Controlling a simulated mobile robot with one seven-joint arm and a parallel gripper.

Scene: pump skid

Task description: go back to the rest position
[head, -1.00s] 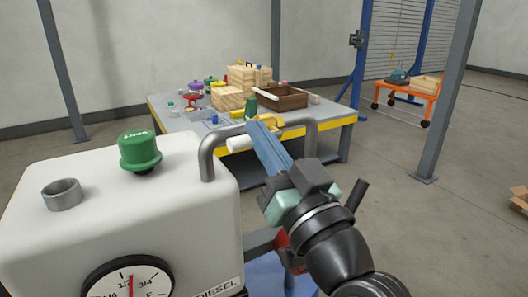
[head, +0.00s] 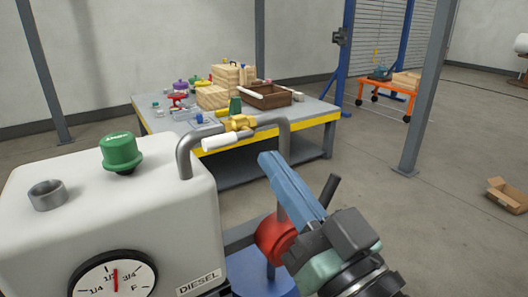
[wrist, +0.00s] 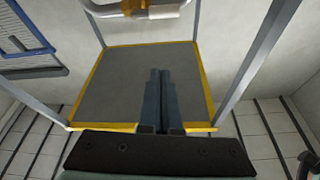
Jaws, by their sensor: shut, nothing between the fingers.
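My gripper (head: 266,158) is in the head view, right of the white diesel tank (head: 120,215). Its blue fingers are together and empty, pointing up and left. In the wrist view the two fingers (wrist: 160,75) lie side by side with nothing between them. The fingers look apart from the handle.
A green cap (head: 121,152) and an open filler neck (head: 47,195) are on the tank top. A table (head: 225,175) with boxes and jars stands behind. A grey post (head: 428,90) rises at the right. An orange cart (head: 385,95) stands farther back.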

